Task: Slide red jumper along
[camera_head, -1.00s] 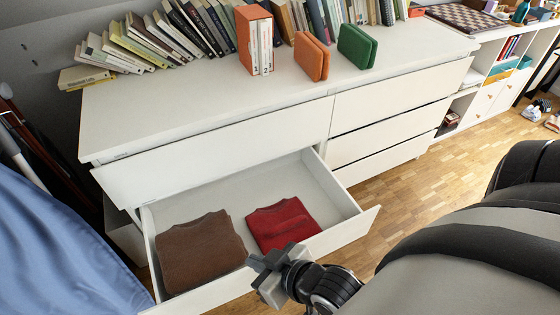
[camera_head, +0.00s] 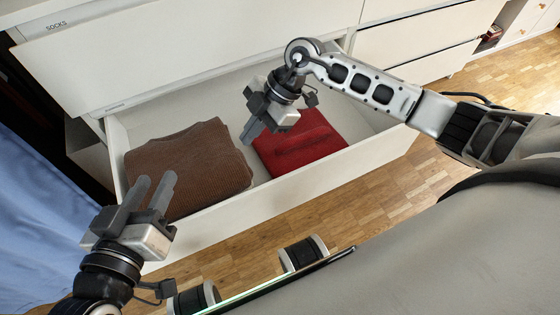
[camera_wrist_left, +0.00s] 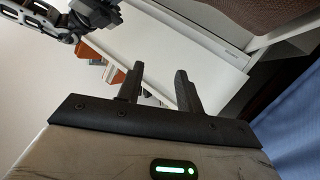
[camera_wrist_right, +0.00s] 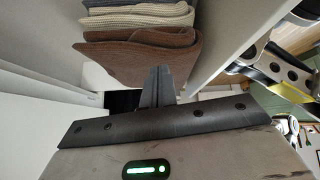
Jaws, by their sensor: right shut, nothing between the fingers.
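The red jumper (camera_head: 300,142) lies folded in the right part of the open drawer (camera_head: 375,158). The brown jumper (camera_head: 188,168) lies folded to its left. In the right wrist view the brown jumper (camera_wrist_right: 140,55) shows from the side, with cream and grey knit layers against it. My right gripper (camera_head: 247,135) is shut and empty, pointing down at the gap between the two jumpers; its body hides the red jumper's left corner. Whether it touches either is unclear. My left gripper (camera_head: 156,188) is open and empty, by the brown jumper's front left corner. Its spread fingers show in the left wrist view (camera_wrist_left: 158,88).
The drawer's front panel (camera_head: 225,215) stands below the jumpers. My right arm crosses above the drawer's right end. Blue cloth (camera_head: 40,210) hangs at the left. Wooden floor (camera_head: 400,190) is free in front.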

